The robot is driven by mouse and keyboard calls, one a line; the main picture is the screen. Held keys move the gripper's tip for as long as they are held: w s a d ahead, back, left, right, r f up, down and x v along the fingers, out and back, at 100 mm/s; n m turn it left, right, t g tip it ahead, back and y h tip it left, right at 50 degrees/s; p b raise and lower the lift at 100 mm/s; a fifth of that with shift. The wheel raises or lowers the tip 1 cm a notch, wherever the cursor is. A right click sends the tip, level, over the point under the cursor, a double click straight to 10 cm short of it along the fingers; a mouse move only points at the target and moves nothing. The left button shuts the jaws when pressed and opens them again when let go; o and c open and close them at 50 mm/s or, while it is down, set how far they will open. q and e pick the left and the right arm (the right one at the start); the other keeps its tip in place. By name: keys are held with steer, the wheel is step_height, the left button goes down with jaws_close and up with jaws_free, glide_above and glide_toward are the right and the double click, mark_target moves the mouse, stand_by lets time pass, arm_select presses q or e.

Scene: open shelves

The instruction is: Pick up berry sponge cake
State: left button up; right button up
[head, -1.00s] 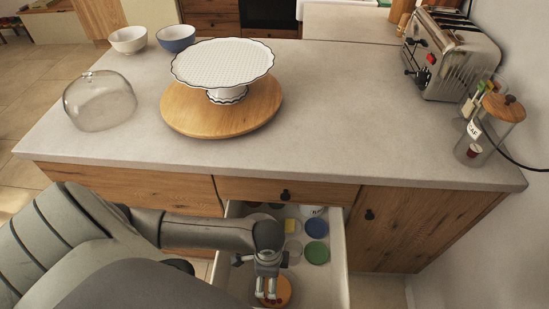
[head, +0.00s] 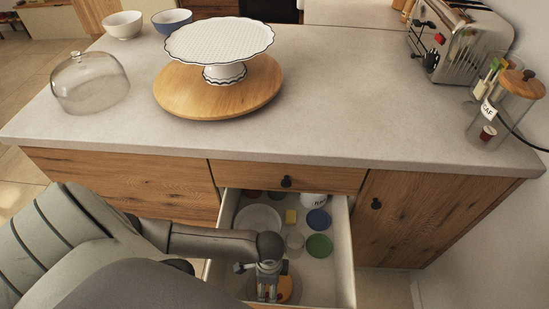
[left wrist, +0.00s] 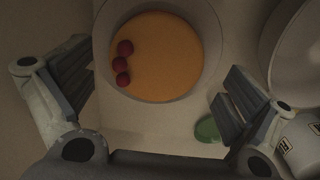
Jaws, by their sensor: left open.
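The berry sponge cake (left wrist: 165,60) is a round, orange-yellow disc with three dark red berries near its left side in the left wrist view. It sits inside a pale round rim. In the head view only part of the cake (head: 286,288) shows, low in the open drawer, behind my gripper. My left gripper (head: 268,292) is over the cake in the head view. In the left wrist view its two fingers (left wrist: 155,92) are spread wide on either side of the cake, with nothing between them. My right gripper is not in view.
The open drawer (head: 343,250) also holds a green disc (head: 319,245), a blue disc (head: 318,219), a small yellow block (head: 291,216) and a pale round dish (head: 258,218). The counter (head: 330,110) overhangs the drawer's back. A cake stand (head: 222,42) stands on a wooden board (head: 190,95).

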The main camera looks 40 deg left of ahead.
mark_target(289, 288)
arm_select(q)
step_height(289, 288, down, 4)
steer(key=shift+d+f+b, duration=0.15)
steer(key=shift+f+b, duration=0.1)
steer(key=shift+b, duration=0.05)
steer(key=c, duration=1)
steer(key=shift+c, duration=0.2)
steer(key=shift+r, duration=0.2)
